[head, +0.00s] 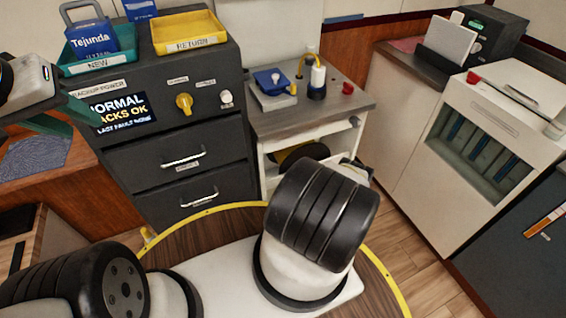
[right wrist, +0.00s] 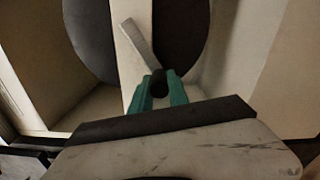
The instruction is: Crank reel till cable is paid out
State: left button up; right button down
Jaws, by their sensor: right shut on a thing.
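The reel (head: 300,155), dark with a yellow edge, sits in the open front of the white cabinet and is partly hidden by my right arm. A grey crank bar (right wrist: 138,42) slants down to a dark crank knob (right wrist: 158,84). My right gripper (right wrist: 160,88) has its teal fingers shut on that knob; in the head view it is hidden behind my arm. My left gripper (head: 80,120) is at the left edge, before the dark cabinet, its teal fingers apart and empty.
A dark drawer cabinet (head: 155,175) with teal and yellow trays stands left. A white glass-fronted unit (head: 480,145) stands right. Floor shows between them.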

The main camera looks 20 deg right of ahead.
jog(key=c, duration=1.3)
grip_release()
jog(key=shift+o, duration=0.2)
jog(key=shift+s, duration=0.1)
jog(key=s, duration=0.7)
jog(key=shift+s, duration=0.35)
